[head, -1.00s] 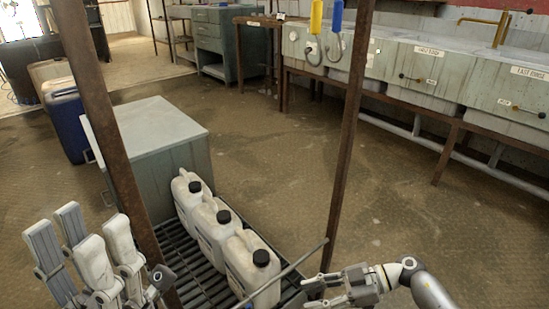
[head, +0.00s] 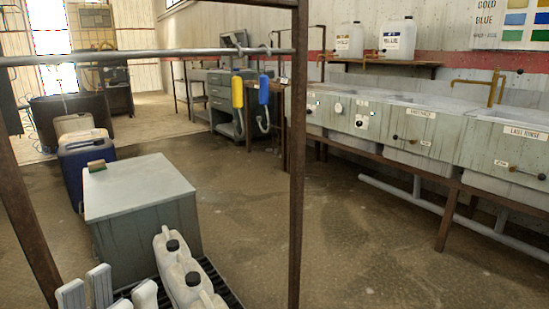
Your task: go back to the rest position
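My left gripper (head: 104,292) shows only as pale grey fingertips at the bottom left edge. They stand apart with nothing visible between them, and the rest of the gripper is cut off. My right gripper is out of view. The rack has rusty brown posts, one on the left (head: 25,215) and one near the middle (head: 297,160). A grey rail (head: 150,54) runs across between them near the top. White jugs with black caps (head: 172,262) stand on the dark slatted rack shelf (head: 222,285), just right of my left gripper.
A row of labelled sinks (head: 425,130) lines the right wall. The middle floor is clear.

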